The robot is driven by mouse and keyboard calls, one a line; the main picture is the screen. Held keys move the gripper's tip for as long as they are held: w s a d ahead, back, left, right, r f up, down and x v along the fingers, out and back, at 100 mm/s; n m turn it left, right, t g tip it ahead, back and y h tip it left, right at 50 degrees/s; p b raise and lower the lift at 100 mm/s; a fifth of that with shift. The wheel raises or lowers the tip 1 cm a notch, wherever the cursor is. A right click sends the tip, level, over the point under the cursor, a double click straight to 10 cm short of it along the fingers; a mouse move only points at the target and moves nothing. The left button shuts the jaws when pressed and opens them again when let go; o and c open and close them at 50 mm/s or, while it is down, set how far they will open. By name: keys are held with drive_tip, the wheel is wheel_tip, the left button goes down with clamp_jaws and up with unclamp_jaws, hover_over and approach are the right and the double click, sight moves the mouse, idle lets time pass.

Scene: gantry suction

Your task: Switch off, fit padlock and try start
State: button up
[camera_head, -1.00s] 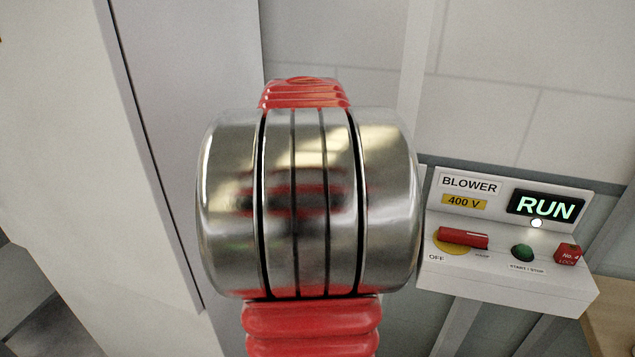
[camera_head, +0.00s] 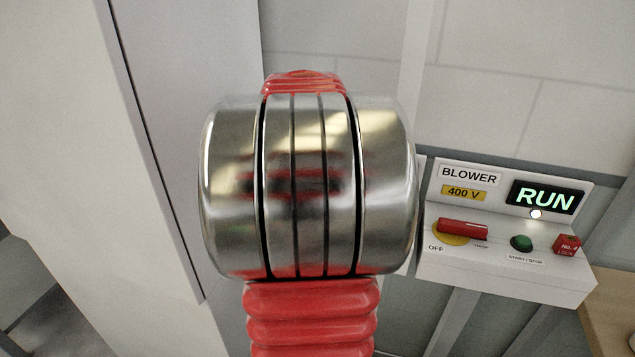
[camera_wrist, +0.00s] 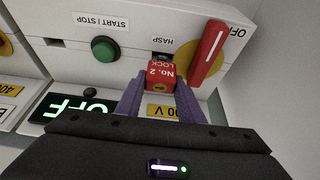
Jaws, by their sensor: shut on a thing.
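In the wrist view, upside down, my gripper (camera_wrist: 160,88) has its purple fingers shut on a red padlock (camera_wrist: 160,73) marked No. 2 LOCK. The padlock is right at the hasp (camera_wrist: 163,57) of a white switch panel (camera_wrist: 135,40); I cannot tell whether its shackle is through the hasp. The red switch handle (camera_wrist: 208,53) on its yellow disc lies beside the padlock, angled towards the OFF mark. The green START/STOP button (camera_wrist: 105,50) is to the left. The panel's display (camera_wrist: 75,108) reads OFF and its small lamp (camera_wrist: 90,92) is dark.
In the head view, a BLOWER panel (camera_head: 480,275) stands at the right. Its display (camera_head: 545,198) reads RUN, its lamp is lit, and a red No. 4 lock (camera_head: 567,244) sits on it. My arm blocks the middle. Another panel (camera_wrist: 20,75) adjoins at the left in the wrist view.

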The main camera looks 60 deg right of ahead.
drive_tip(key=shift+f, duration=0.95)
drive_tip(key=shift+f, duration=0.35)
drive_tip(key=o, duration=1.2)
drive_tip(key=w+v, duration=0.1)
drive_tip(key=v, duration=1.2)
drive_tip(key=shift+s+r, duration=0.45)
drive_tip(key=shift+s, duration=0.05)
drive_tip(key=shift+c, duration=0.2)
